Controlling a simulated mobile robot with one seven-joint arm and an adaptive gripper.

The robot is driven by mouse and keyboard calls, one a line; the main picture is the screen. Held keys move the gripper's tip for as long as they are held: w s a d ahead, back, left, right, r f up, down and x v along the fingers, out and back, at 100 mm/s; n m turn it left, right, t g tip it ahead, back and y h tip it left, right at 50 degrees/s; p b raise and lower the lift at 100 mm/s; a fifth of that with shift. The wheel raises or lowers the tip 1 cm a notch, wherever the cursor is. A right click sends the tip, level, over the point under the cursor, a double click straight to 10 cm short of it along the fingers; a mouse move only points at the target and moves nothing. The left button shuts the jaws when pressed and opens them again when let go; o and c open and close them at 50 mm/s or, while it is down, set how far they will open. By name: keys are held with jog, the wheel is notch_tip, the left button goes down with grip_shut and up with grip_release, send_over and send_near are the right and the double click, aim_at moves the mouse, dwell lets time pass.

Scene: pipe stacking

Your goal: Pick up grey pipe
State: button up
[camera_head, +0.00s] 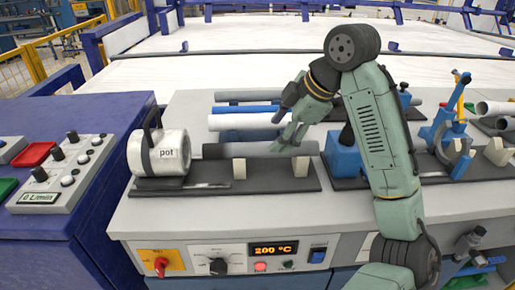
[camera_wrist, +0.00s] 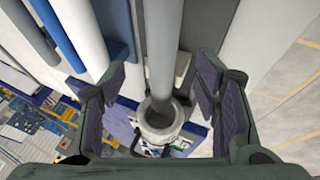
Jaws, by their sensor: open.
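A grey pipe (camera_head: 238,151) lies level on light supports, its left end at the white pot (camera_head: 158,153). My gripper (camera_head: 288,142) is over the right part of the pipe, pointing down. In the wrist view, the grey pipe (camera_wrist: 160,45) runs down the middle between the two spread fingers of my gripper (camera_wrist: 162,78), with a gap on each side. The pot (camera_wrist: 158,125) shows at its lower end there. The gripper is open and holds nothing. In the head view, the fingers partly hide the pipe's right part.
Behind the grey pipe lie a white pipe (camera_head: 238,122), a blue pipe (camera_head: 235,109) and another grey pipe (camera_head: 240,96). A blue clamp stand (camera_head: 447,130) and more pipes (camera_head: 494,107) are on the right. A control box (camera_head: 68,172) stands at the left.

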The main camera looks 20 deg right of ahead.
aim_at(265, 145)
jog(key=shift+a+p+x, duration=0.2)
jog(key=shift+p+x, duration=0.1)
jog(key=shift+x, duration=1.45)
jog(key=shift+a+p+x, duration=0.25)
jog(key=shift+p+x, duration=0.05)
jog(key=shift+x, duration=1.45)
jog(key=shift+s+r, duration=0.1)
jog(key=shift+c, duration=0.4)
jog(key=c, duration=1.2)
